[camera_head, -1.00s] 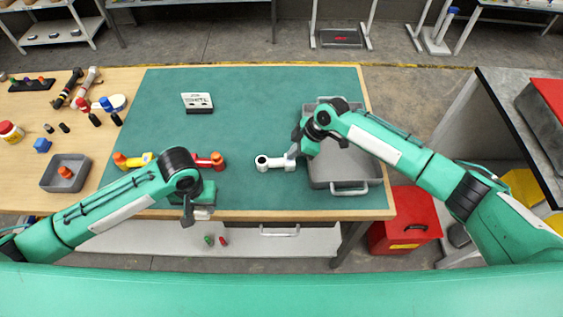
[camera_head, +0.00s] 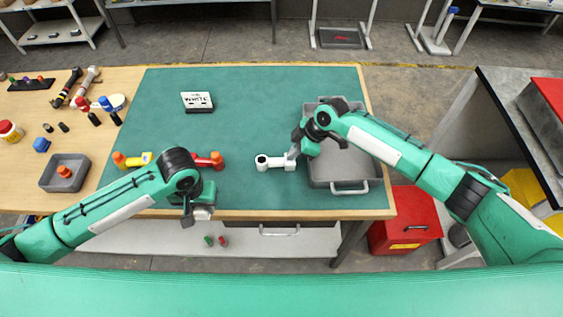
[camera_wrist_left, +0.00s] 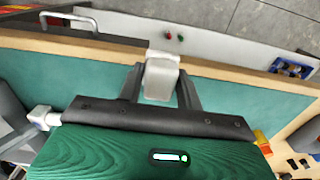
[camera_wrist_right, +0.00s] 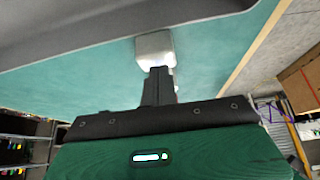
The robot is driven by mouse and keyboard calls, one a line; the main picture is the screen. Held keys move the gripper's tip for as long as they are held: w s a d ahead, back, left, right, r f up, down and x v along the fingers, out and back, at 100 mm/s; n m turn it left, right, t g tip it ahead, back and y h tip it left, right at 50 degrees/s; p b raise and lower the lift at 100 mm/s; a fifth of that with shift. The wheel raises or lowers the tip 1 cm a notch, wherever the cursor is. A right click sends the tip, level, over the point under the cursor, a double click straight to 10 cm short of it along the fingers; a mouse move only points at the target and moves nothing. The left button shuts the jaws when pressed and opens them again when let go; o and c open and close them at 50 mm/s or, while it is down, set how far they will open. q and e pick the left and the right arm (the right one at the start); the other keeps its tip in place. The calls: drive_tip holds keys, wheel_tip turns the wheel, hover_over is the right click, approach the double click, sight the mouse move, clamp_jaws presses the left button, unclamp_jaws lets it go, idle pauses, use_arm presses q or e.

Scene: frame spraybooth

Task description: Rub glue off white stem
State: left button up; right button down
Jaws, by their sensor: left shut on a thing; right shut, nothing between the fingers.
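The white stem (camera_head: 270,162) lies on the green mat (camera_head: 245,120), left of the grey tray. My right gripper (camera_head: 294,153) is shut and empty, with its fingertips at the stem's right end. In the right wrist view the closed fingers (camera_wrist_right: 159,72) overlap the stem's pale end (camera_wrist_right: 155,47); I cannot tell whether they touch. My left gripper (camera_head: 197,210) is shut on a pale grey-white block (camera_wrist_left: 161,76), held over the bench's front edge. The stem also shows in the left wrist view (camera_wrist_left: 43,117). I cannot make out any glue on the stem.
A grey tray (camera_head: 318,178) stands right of the stem. Yellow (camera_head: 138,160) and red (camera_head: 208,161) stems lie on the mat near my left arm. A small sign (camera_head: 197,101) stands behind. Bottles and a small grey bin (camera_head: 52,184) are at the left. The mat's middle is clear.

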use_arm(q)
drive_tip(key=shift+f, duration=0.1)
use_arm(e)
drive_tip(key=shift+f, duration=0.15)
